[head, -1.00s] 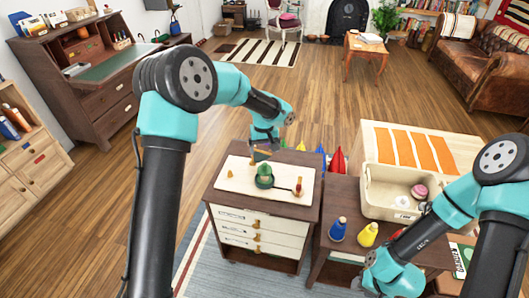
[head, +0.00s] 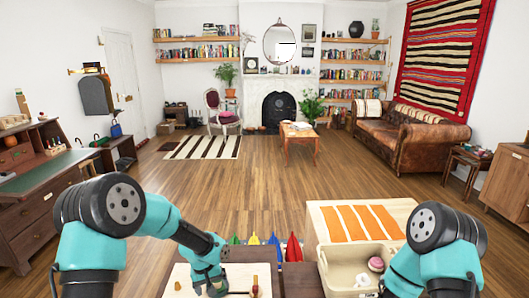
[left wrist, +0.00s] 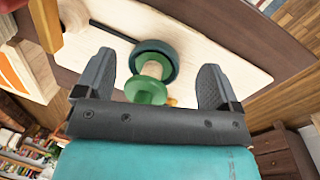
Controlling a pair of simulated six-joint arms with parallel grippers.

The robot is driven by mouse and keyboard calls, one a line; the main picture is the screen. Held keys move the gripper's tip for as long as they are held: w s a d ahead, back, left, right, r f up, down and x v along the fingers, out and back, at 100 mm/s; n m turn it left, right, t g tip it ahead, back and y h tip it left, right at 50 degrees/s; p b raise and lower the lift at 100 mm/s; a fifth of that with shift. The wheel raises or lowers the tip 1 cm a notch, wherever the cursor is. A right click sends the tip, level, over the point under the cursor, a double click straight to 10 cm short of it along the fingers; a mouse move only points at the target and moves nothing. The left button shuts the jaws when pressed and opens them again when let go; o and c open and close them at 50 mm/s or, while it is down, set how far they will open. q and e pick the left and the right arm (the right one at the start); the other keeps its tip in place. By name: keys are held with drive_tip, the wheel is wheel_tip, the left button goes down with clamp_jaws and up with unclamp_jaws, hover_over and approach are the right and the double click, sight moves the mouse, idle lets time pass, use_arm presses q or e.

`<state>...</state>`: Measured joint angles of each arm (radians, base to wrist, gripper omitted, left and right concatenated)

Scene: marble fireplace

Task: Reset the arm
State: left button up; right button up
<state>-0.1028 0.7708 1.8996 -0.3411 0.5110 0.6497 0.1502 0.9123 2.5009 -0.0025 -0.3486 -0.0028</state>
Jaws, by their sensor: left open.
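My left gripper (head: 214,288) hangs over the pale top of the cabinet (head: 181,282) at the bottom of the head view. In the left wrist view my left gripper (left wrist: 155,66) is open, its fingers apart. A green piece with a pale wooden middle (left wrist: 148,90) shows between the fingers, with a dark round ring (left wrist: 167,58) just beyond it.
A cream crate (head: 338,262) holding a pink round thing (head: 375,264) stands right of the cabinet. A small wooden and red piece (head: 255,287) stands on the pale top. Coloured cones (head: 274,241) are behind the cabinet. The wood floor beyond (head: 255,185) is open.

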use_arm(q)
drive_tip(key=s+a+f, duration=0.1)
drive_tip(key=s+f, duration=0.3)
drive_tip(key=s, duration=0.4)
drive_tip(key=s+a+f+h, duration=0.1)
drive_tip(key=s+f, duration=0.4)
drive_tip(key=s, duration=0.3)
drive_tip(key=s+a+f+m, duration=0.1)
drive_tip(key=s+f, duration=0.4)
drive_tip(key=s, duration=0.4)
drive_tip(key=shift+a+f+t+h, duration=0.2)
drive_tip(key=shift+a+t+h, duration=0.1)
drive_tip(key=shift+t, duration=0.1)
